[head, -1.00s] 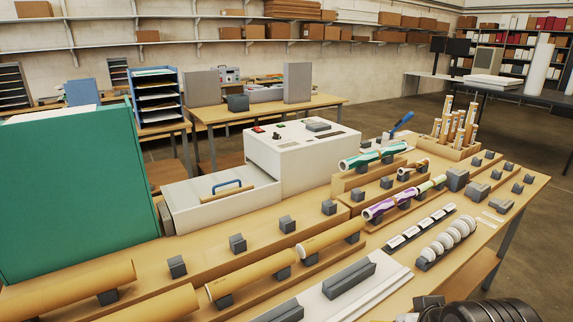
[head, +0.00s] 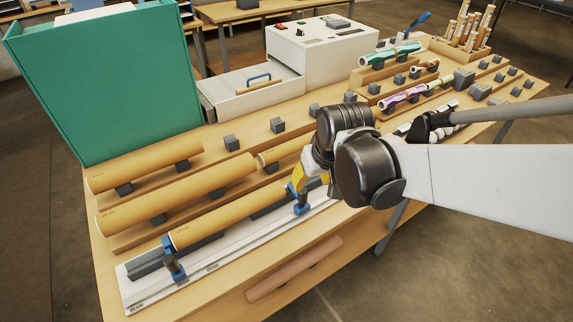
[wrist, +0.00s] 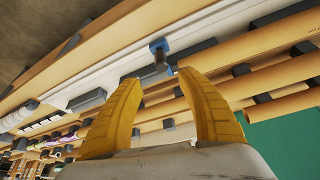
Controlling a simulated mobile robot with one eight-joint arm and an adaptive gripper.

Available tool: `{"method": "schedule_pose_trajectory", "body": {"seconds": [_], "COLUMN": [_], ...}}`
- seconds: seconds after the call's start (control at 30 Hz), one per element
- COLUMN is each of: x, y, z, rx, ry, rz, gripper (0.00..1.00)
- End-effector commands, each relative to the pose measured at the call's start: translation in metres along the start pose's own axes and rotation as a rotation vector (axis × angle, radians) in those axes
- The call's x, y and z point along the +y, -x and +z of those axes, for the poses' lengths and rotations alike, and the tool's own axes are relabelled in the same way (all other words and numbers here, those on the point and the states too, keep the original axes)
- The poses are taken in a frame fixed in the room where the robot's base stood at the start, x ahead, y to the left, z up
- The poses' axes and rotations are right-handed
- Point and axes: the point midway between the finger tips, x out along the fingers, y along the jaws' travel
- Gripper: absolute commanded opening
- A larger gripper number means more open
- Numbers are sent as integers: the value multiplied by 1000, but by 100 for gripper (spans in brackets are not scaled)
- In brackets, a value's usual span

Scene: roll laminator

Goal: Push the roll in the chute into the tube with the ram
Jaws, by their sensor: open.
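A tan cardboard tube (head: 205,226) lies along the white rail board (head: 225,258) at the table's front. One blue fitting with a dark post (head: 172,260) stands at its left end. A second blue fitting with a dark post (head: 301,203) stands farther right on the board; it also shows in the wrist view (wrist: 160,54). I cannot tell which fitting, if either, is the ram. My gripper (head: 297,178) is above the right fitting, with yellow fingers (wrist: 160,85) apart and empty. A grey trough piece (head: 270,206) lies behind the fittings. No roll is clearly visible inside it.
More tan tubes (head: 145,166) rest on grey supports behind the board. A teal box (head: 105,85) and a white machine (head: 318,55) stand at the back. Coloured rolls (head: 392,54) lie at the right.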

Motion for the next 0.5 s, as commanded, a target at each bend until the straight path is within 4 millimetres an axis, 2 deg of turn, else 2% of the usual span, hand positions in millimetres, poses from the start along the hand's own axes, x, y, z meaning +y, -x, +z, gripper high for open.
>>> {"method": "schedule_pose_trajectory", "body": {"seconds": [0.17,0.5], "x": [-4,-4], "y": [-16,-82], "z": [-2,-1], "rx": [-6,-5], "ry": [8,8], "rz": [-4,-3], "gripper": [46,46]}}
